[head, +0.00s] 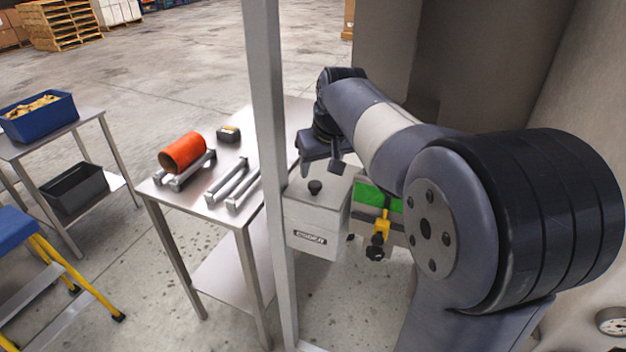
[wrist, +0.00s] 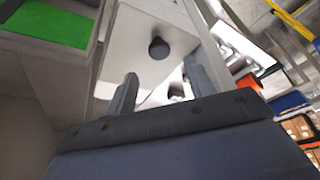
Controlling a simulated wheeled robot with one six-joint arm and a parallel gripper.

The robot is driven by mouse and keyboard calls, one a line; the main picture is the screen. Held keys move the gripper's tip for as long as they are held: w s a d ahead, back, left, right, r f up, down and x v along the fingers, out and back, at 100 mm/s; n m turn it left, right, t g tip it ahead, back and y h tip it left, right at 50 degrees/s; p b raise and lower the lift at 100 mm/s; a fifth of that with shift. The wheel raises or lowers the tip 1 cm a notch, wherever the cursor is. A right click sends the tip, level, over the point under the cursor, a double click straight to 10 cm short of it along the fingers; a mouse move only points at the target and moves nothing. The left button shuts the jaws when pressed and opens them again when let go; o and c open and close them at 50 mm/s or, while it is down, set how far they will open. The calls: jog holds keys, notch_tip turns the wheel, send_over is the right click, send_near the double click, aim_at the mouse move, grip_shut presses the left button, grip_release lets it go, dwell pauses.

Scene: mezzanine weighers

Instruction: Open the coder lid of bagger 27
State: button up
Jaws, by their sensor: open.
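The coder (head: 314,229) is a light grey box with a "CODER" label on its front, fixed beside a grey upright post. Its lid (head: 328,187) looks closed, with a black round knob (head: 315,187) on top. In the wrist view the knob (wrist: 159,48) shows beyond my fingertips, on the pale lid (wrist: 140,20). My gripper (head: 322,167) is over the lid's back edge, to the right of and behind the knob. In the wrist view my gripper (wrist: 160,85) has its two fingers apart with nothing between them. The knob is apart from the fingers.
A grey post (head: 268,130) stands just left of the coder. A green panel (head: 376,197) and a yellow clamp handle (head: 381,228) are to its right. A steel table (head: 171,193) holds an orange roll (head: 182,152) and metal brackets (head: 229,182).

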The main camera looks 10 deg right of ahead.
aim_at(315, 184)
jog(key=x, duration=0.6)
jog(key=shift+w+f, duration=0.1)
jog(key=shift+c, duration=0.2)
grip_shut()
